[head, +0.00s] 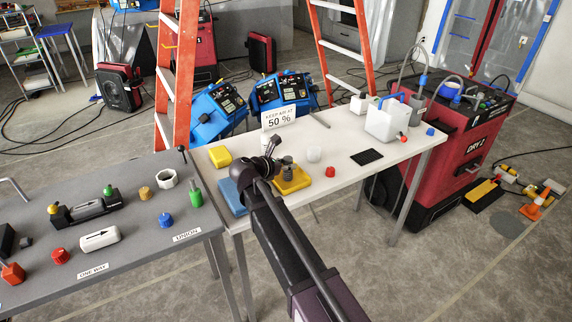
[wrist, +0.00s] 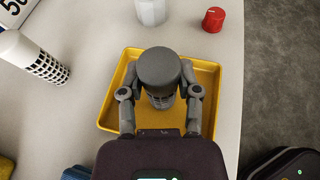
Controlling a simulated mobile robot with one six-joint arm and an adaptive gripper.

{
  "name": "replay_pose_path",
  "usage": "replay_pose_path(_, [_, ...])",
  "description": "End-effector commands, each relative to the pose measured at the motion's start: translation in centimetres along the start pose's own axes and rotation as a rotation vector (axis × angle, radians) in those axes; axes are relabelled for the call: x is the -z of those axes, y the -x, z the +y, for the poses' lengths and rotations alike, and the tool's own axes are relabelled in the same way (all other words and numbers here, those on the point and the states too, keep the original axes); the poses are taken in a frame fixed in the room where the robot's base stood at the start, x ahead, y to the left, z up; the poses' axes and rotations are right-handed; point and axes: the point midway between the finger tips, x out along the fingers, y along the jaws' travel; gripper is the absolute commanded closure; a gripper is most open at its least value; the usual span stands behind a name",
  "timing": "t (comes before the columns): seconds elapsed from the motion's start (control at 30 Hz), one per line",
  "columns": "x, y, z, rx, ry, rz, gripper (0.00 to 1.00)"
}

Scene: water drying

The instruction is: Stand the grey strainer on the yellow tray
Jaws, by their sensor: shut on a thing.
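The grey strainer (wrist: 160,68) is a short cylinder with a plain round cap and a slotted lower wall. My gripper (wrist: 160,94) is shut on it, one finger on each side. The strainer is upright, over the yellow tray (wrist: 113,112), a shallow rectangular tray with a raised rim. I cannot tell whether its base touches the tray floor. In the head view, my gripper (head: 276,166) and the strainer (head: 287,160) are above the tray (head: 300,183), on the white table. My arm hides part of the tray there.
A white slotted cylinder (wrist: 35,57) stands left of the tray. A whitish cup (wrist: 150,11) and a red cap (wrist: 213,19) are beyond it. A blue pad (head: 231,197) and a yellow block (head: 220,156) lie left. A black mat (head: 367,157) and white jug (head: 388,121) are right.

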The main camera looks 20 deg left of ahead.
Motion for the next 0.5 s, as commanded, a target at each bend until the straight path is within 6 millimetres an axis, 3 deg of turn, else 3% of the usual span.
replay_pose_path(0.03, [0.23, -0.11, 0.00, 0.000, 0.000, 0.000, 1.00])
replay_pose_path(0.07, [0.11, -0.06, -0.01, 0.000, 0.000, 0.000, 0.48])
replay_pose_path(0.13, [0.09, -0.05, 0.00, 0.000, 0.000, 0.000, 0.27])
replay_pose_path(0.17, [0.09, -0.05, 0.00, 0.000, 0.000, 0.000, 0.22])
replay_pose_path(0.5, [0.08, -0.05, -0.01, 0.000, 0.000, 0.000, 0.22])
